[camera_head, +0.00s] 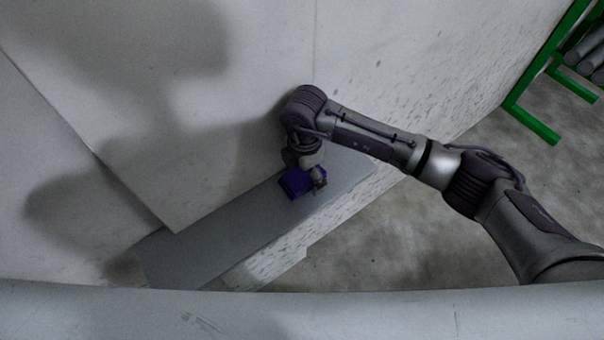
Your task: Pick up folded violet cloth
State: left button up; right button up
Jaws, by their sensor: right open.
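The folded violet cloth (295,183) lies on a narrow grey ledge (205,242) against the pale wall, near the middle of the head view. My right gripper (315,182) points down right at the cloth's right side and is open. It covers part of the cloth's upper and right edge. Whether the fingers touch the cloth or straddle it is too small and dark to tell. My left gripper is not in the head view.
A pale wall (400,50) rises directly behind the ledge. A green metal rack (532,122) with grey cylinders stands at the upper right. The ledge is bare to the left of the cloth. A grey horizontal surface (300,312) crosses the bottom of the view.

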aim_at(307, 174)
jog(key=c, duration=1.1)
jog(key=shift+r, duration=0.15)
jog(key=shift+c, duration=0.2)
jog(key=shift+r+b, duration=0.5)
jog(key=shift+r, duration=0.15)
jog(key=r, duration=0.1)
jog(key=r+b, duration=0.1)
jog(key=shift+s+d+r, duration=0.2)
jog(key=shift+d+r, duration=0.1)
jog(key=shift+r, duration=0.05)
jog(key=s+d+r+b, duration=0.3)
jog(key=s+d+r, duration=0.3)
jog(key=s+d, duration=0.1)
jog(key=shift+d+r, duration=0.4)
jog(key=shift+d, duration=0.25)
jog(key=shift+s, duration=0.1)
